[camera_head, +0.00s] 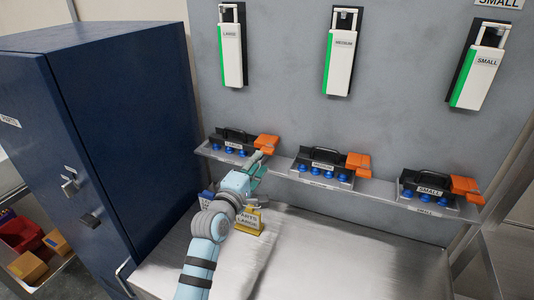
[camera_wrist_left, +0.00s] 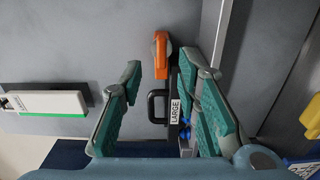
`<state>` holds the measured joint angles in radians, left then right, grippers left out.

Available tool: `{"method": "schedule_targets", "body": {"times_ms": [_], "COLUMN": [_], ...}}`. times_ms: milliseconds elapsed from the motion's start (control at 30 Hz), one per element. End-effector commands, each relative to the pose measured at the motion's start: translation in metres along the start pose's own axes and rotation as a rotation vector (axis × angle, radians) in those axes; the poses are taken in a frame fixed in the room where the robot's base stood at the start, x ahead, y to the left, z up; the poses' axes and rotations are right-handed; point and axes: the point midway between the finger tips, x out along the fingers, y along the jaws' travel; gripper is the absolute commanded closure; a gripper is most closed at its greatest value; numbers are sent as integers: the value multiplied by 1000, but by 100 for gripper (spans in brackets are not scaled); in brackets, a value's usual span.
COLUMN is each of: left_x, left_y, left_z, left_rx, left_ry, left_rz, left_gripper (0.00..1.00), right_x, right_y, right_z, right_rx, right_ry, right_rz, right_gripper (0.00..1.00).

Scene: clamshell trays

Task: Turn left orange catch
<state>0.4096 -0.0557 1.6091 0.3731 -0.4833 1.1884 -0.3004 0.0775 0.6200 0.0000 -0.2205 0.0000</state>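The left orange catch (camera_head: 267,142) sits at the right end of the black-handled tray labelled LARGE (camera_head: 232,145) on the wall shelf. In the left wrist view the catch (camera_wrist_left: 162,58) shows ahead between the fingers, above the tray's black handle (camera_wrist_left: 152,106). My left gripper (camera_head: 261,162) is just below and in front of the catch in the head view. Contact with the catch is not visible. My right gripper is out of view.
Trays labelled medium (camera_head: 322,165) and SMALL (camera_head: 428,188) stand further right, each with an orange catch. White and green units (camera_head: 340,55) hang on the wall above. A yellow labelled holder (camera_head: 249,221) stands below my arm. A blue cabinet (camera_head: 125,130) is at left. The steel table (camera_head: 340,260) is bare at right.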

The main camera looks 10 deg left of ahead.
Motion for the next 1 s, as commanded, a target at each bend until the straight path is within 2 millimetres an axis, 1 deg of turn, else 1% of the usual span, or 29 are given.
{"method": "schedule_targets", "body": {"times_ms": [33,100,200,333,433,667,700,867,1000], "left_x": [12,30,50,66,72,73,73,72,72], "left_y": [-2,-3,-2,-3,-2,-1,-1,-1,-1], "left_z": [0,0,0,0,0,0,0,0,0], "left_rx": [0,0,0,2,1,1,2,2,3], "left_ry": [-1,-1,-1,0,0,0,0,0,0], "left_rz": [-1,-1,-1,-2,-1,-2,-2,-2,-3], "left_gripper": [70,70,70,70,70,70,73,99,100], "right_x": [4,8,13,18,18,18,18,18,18], "right_y": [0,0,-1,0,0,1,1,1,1], "right_z": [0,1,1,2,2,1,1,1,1], "right_rx": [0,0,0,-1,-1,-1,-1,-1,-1], "right_ry": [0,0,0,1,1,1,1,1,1], "right_rz": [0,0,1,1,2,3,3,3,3], "right_gripper": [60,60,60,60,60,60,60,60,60]}}
